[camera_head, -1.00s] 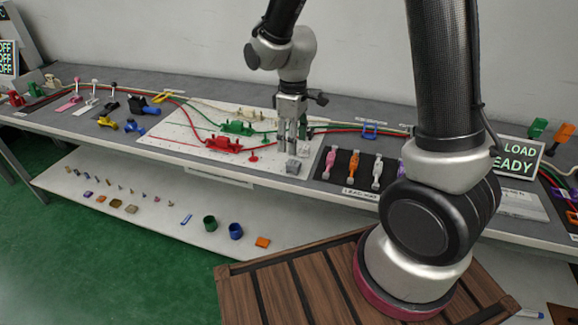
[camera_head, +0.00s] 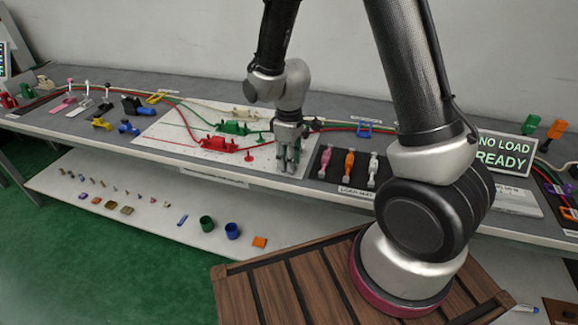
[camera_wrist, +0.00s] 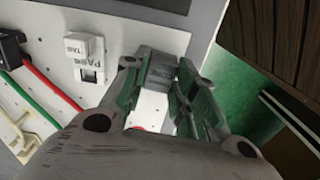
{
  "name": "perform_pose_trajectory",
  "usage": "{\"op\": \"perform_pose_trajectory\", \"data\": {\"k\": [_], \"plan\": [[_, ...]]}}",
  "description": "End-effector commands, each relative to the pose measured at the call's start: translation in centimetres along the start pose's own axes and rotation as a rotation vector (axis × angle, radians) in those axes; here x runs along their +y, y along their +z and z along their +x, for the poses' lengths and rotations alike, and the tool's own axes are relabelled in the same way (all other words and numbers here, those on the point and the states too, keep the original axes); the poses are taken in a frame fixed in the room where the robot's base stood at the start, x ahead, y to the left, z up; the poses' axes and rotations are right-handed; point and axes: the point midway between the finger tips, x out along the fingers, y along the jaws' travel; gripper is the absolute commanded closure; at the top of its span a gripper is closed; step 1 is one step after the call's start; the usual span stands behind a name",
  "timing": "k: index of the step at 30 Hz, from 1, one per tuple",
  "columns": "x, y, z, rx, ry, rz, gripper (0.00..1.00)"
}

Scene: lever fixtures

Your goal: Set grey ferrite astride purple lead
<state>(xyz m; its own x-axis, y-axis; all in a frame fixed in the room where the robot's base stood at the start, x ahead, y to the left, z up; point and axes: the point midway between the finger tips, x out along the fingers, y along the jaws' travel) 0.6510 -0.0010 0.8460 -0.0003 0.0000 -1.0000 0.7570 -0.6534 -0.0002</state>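A small grey block (camera_wrist: 161,66), likely the grey ferrite, sits between my fingertips in the wrist view, over the white board. My gripper (camera_wrist: 160,80) points down around it, with green pads on either side. Whether the pads press on the block is unclear. In the head view my gripper (camera_head: 288,163) is low at the right end of the white board (camera_head: 165,132) and hides the block. No purple lead shows clearly in the head view; my arm covers the right part of the dark load mat. A small purple piece (camera_head: 555,188) shows at the far right.
A red clamp (camera_head: 217,143) and a green clamp (camera_head: 232,127) with cables lie left of my gripper. Pink (camera_head: 325,160), orange (camera_head: 349,163) and white (camera_head: 372,168) pieces stand on the mat to its right. A lower shelf holds small parts.

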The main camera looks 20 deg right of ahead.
Motion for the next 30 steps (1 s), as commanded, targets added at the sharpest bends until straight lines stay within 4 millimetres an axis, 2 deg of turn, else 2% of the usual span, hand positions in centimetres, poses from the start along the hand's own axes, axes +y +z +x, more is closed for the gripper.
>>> {"op": "perform_pose_trajectory", "data": {"k": [11,14,21,24,28,30], "plan": [[0.0,-0.1,-0.4,0.002,0.001,0.0,0.95],[0.1,-0.1,-1.8,0.004,0.002,0.0,0.95],[0.1,-0.1,-6.9,0.006,0.003,0.0,0.95],[0.1,-0.1,-8.6,0.003,0.002,0.003,0.95],[0.9,-0.7,-9.7,0.002,0.001,0.067,0.95],[2.0,-1.3,-9.8,0.0,0.0,0.147,0.95]]}}
